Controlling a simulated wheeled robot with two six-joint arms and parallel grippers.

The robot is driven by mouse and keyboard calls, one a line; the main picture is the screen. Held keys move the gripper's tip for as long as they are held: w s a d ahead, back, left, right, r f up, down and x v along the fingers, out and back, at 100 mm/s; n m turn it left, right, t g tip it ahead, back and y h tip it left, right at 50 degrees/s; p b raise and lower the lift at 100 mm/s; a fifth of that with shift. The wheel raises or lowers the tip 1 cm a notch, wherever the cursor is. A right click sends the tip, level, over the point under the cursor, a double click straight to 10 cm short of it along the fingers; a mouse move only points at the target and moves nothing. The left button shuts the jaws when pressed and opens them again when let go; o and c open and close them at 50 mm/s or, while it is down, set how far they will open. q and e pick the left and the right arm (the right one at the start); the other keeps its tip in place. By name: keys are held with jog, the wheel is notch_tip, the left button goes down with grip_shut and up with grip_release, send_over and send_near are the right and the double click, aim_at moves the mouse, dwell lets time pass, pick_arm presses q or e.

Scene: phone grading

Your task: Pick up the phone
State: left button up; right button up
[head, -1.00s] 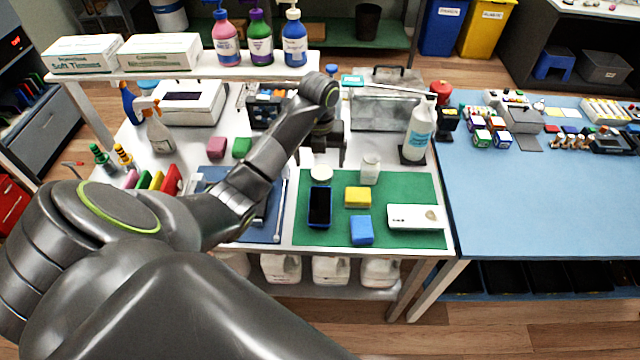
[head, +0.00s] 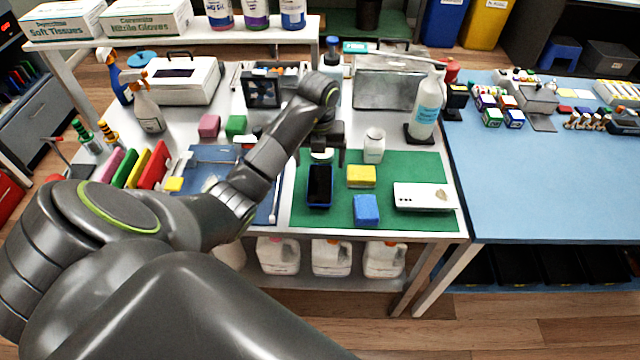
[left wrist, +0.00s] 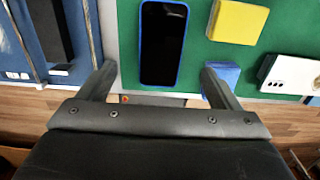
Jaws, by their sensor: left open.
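A black-screened phone with a blue edge (head: 319,186) lies face up on the green mat (head: 388,167). The phone also shows in the left wrist view (left wrist: 163,43), ahead of and between the finger lines. My left gripper (head: 326,158) is open and empty, just behind the phone's far end in the head view. In the left wrist view its two fingers (left wrist: 157,72) are spread wider than the phone. I cannot tell its exact height above the mat. My right gripper is not in view.
On the mat are a yellow block (head: 361,176), a blue block (head: 366,209), a white box with a picture on it (head: 425,197) and a white jar (head: 374,146). A clear bottle (head: 427,105) stands behind. My left arm covers part of the blue mat (head: 262,212).

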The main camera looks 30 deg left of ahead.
aim_at(320, 183)
pick_arm(q)
notch_tip(320, 183, down, 2)
jog(key=shift+f+b, duration=0.1)
jog(key=shift+b, duration=0.35)
jog(key=shift+s+d+f+p, duration=0.1)
jog(key=shift+f+p, duration=0.4)
notch_tip(320, 183, down, 4)
jog(key=shift+d+r+p, duration=0.1)
jog(key=shift+r+p, duration=0.15)
jog(key=shift+p, duration=0.3)
jog(key=shift+f, duration=0.35)
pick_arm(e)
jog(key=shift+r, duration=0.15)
pick_arm(q)
jog(key=shift+c, duration=0.3)
jog(key=c, duration=1.1)
